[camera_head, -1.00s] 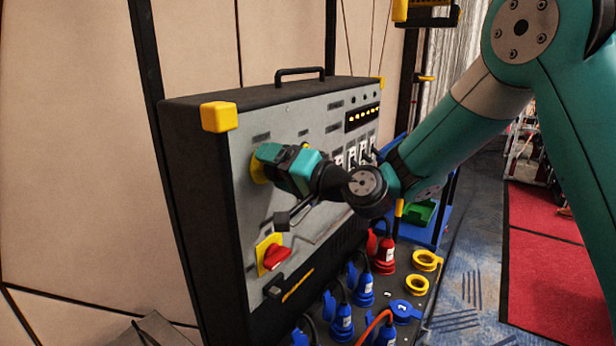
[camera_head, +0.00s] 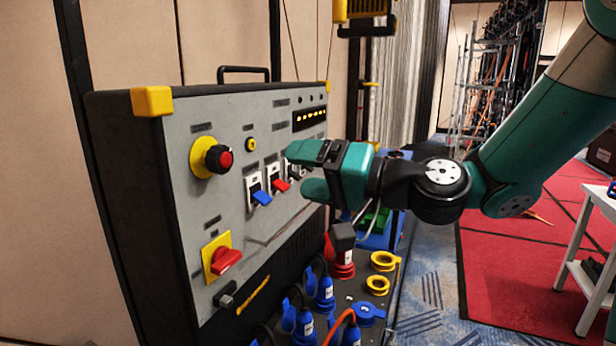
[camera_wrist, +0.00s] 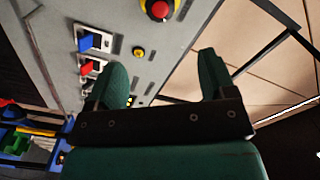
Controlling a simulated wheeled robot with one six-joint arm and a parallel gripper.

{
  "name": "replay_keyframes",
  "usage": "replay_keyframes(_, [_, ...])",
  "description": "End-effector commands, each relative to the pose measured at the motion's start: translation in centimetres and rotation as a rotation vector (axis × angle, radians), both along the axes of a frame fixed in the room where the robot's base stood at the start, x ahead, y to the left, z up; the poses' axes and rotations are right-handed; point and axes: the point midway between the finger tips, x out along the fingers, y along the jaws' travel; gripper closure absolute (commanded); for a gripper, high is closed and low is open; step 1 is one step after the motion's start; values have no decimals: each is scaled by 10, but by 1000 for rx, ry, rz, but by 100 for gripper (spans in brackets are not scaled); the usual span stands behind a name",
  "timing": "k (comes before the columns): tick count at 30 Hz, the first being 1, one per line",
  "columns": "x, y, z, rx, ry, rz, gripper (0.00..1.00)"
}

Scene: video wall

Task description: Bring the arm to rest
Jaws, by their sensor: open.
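My gripper (camera_head: 300,172) is in front of the grey control panel (camera_head: 180,150), to the right of its switches in the head view. Its two green fingers are apart with nothing between them, and they also show in the wrist view (camera_wrist: 163,80). The arm reaches in from the upper right, bent at the wrist. Part of the switch row is hidden behind the gripper. Whether a finger touches the panel I cannot tell.
The panel carries a red knob on yellow (camera_head: 219,158), a blue switch (camera_head: 261,197), a red switch (camera_head: 281,186) and a red rotary handle (camera_head: 227,260). Blue plugs (camera_head: 324,292) and a red plug (camera_head: 340,262) stand below. A white table (camera_head: 598,220) stands at right.

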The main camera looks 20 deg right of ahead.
Motion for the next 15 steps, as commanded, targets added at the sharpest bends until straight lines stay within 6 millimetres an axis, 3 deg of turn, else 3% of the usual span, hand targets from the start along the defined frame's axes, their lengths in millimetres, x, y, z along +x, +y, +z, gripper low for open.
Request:
replay_keyframes(11, [-1,2,0,-7,1,6,23])
replay_keyframes(15, [-24,31,-10,-138,26,131,23])
